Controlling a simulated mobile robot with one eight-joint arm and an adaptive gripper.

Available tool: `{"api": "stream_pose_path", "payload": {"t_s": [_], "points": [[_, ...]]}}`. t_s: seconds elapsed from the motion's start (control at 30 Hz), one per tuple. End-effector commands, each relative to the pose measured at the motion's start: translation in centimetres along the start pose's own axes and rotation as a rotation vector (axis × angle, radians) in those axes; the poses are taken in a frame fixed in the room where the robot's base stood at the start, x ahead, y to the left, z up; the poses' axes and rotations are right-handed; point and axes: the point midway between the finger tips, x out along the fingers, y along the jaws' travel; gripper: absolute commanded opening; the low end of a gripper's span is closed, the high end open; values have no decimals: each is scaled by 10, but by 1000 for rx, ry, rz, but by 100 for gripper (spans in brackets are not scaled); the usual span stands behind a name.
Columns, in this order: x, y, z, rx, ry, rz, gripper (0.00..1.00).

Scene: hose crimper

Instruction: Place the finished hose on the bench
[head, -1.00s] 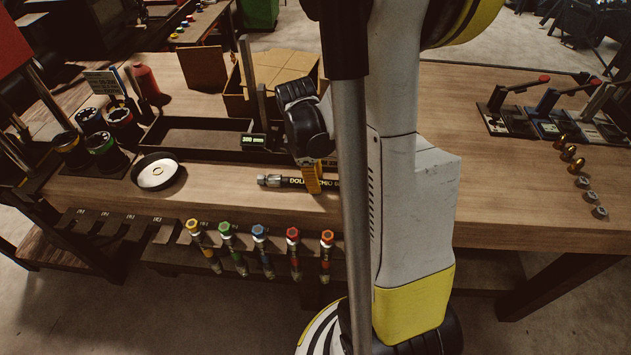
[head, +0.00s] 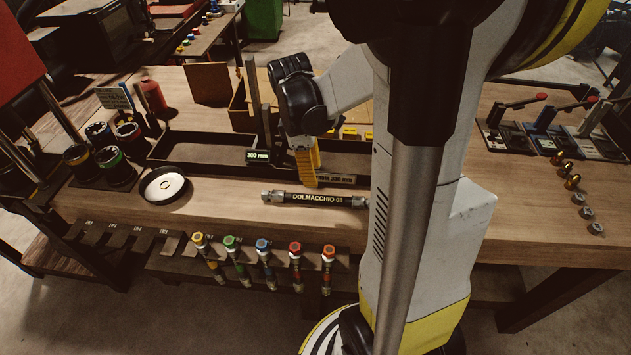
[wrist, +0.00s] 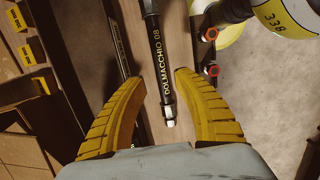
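The finished hose (head: 316,199) is black with "DOLMACCHIO 08" lettering and metal end fittings. It lies on the wooden bench (head: 240,212), in front of the long dark tray. It also shows in the wrist view (wrist: 160,62), running lengthwise between my fingers, with one metal fitting nearest me. My gripper (head: 309,183) has yellow ribbed fingers and is above and just behind the hose in the head view. In the wrist view my gripper (wrist: 160,100) is spread wide with clear gaps on both sides of the hose, holding nothing.
A dark tray (head: 200,148) with a "300 mm" display stands behind the hose. A round white dish (head: 163,185) is at left. Several colour-capped hoses (head: 263,258) hang along the front edge. Hand presses (head: 500,135) and loose fittings (head: 572,182) are at right.

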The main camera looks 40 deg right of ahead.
Motion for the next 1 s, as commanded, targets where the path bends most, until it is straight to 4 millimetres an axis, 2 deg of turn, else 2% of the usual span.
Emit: {"api": "stream_pose_path", "payload": {"t_s": [0.03,0.27,0.37,0.5,0.7,0.83,1.0], "points": [[-10,0,0,0,0,0,36],[-33,-8,-6,28,20,28,36],[-51,-28,-20,103,77,89,36],[-84,-72,-46,274,235,189,36],[-113,-134,-72,520,515,227,36],[-120,-161,-80,630,651,201,36],[-124,-175,-85,697,729,172,36]]}}
